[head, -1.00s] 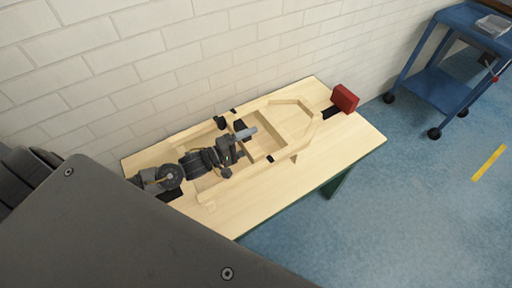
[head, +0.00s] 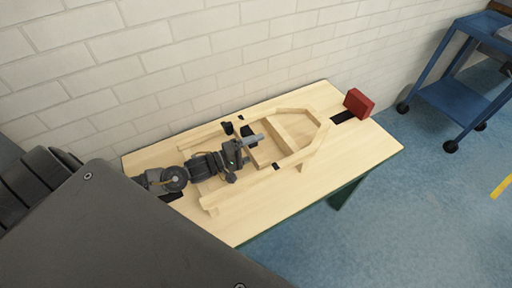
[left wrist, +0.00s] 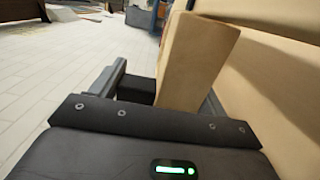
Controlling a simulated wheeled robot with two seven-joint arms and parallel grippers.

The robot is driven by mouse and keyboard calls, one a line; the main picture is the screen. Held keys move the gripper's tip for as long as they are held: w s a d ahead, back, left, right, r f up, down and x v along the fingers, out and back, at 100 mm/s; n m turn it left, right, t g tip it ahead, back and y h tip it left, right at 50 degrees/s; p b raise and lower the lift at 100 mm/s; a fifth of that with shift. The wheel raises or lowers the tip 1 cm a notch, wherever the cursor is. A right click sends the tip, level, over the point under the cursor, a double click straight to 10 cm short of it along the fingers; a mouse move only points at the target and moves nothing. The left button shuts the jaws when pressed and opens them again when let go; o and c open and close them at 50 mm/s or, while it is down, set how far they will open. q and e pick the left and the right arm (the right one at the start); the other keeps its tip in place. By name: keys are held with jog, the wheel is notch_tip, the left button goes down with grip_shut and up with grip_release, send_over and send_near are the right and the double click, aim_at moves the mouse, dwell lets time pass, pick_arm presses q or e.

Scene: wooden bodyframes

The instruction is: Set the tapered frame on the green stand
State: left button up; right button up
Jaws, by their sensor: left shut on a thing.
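The tapered frame (head: 318,142) is pale wood with long side rails, cross-pieces and a narrowing far end. It lies lengthwise over the pale wooden top of the green stand (head: 365,150), its narrow end towards the red block. I cannot tell whether it touches the top all along. My left gripper (head: 256,139) reaches in from the left, inside the frame, and is shut on a wooden piece of it. In the left wrist view that piece (left wrist: 195,60) stands between the fingers. My right gripper is not in view.
A red block (head: 359,103) stands at the stand's far right end, beside a black strip (head: 343,117). A white brick wall (head: 210,60) runs close behind the stand. A blue trolley (head: 460,85) is at the upper right. Blue floor lies open at the right.

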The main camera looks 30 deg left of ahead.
pick_arm(q)
jog(key=shift+w+a+r, duration=0.1)
jog(key=shift+w+r, duration=0.05)
jog(key=shift+r, duration=0.2)
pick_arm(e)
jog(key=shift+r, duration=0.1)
pick_arm(q)
jog(key=shift+f, duration=0.15)
jog(key=o, duration=2.1)
jog(key=shift+f, duration=0.15)
jog(key=shift+c, duration=0.2)
jog(key=shift+s, duration=0.2)
jog(key=p+v, duration=0.3)
jog(key=v, duration=0.3)
jog(key=shift+s+a, duration=0.4)
jog(key=shift+s, duration=0.15)
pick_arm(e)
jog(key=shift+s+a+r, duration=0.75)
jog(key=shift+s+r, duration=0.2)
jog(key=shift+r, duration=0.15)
